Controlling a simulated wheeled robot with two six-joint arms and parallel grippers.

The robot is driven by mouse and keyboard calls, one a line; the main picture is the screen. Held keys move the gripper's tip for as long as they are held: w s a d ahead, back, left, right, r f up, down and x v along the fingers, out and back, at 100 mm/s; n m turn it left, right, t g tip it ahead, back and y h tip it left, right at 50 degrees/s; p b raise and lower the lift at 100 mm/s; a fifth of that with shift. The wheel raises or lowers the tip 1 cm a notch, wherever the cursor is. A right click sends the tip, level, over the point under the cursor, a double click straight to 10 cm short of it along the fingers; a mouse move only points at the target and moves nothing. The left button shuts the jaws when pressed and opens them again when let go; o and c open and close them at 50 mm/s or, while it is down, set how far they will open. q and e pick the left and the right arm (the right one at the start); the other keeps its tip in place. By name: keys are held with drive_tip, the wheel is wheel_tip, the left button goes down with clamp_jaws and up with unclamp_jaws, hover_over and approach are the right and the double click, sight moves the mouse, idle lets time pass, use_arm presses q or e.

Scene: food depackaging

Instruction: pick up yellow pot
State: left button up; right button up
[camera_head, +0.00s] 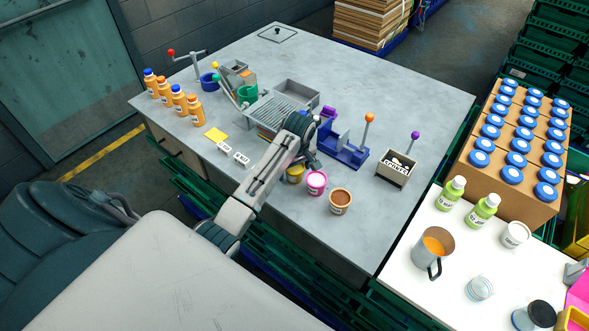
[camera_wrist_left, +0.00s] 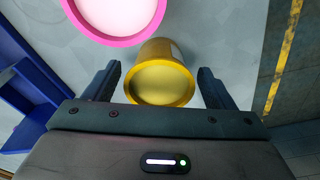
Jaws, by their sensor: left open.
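The yellow pot (camera_wrist_left: 160,82) sits upright on the grey table, between the two fingers of my left gripper (camera_wrist_left: 160,80) in the left wrist view. The fingers are apart and a gap shows on each side of the pot. In the head view the yellow pot (camera_head: 295,174) shows just below my left gripper (camera_head: 303,155), partly hidden by the arm. A pink pot (camera_head: 316,183) stands close beside it, and its rim (camera_wrist_left: 115,38) also shows in the left wrist view. My right gripper is not in view.
A brown pot (camera_head: 340,201) stands right of the pink pot. A blue holder (camera_head: 343,150) with an orange-knobbed lever lies behind. Orange bottles (camera_head: 179,100) stand at the left edge. A labelled box (camera_head: 396,170) stands at right. The table's front right is clear.

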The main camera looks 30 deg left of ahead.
use_arm(q)
drive_tip(key=shift+f, duration=0.35)
drive_tip(key=c, duration=1)
drive_tip(key=shift+w+r, duration=0.1)
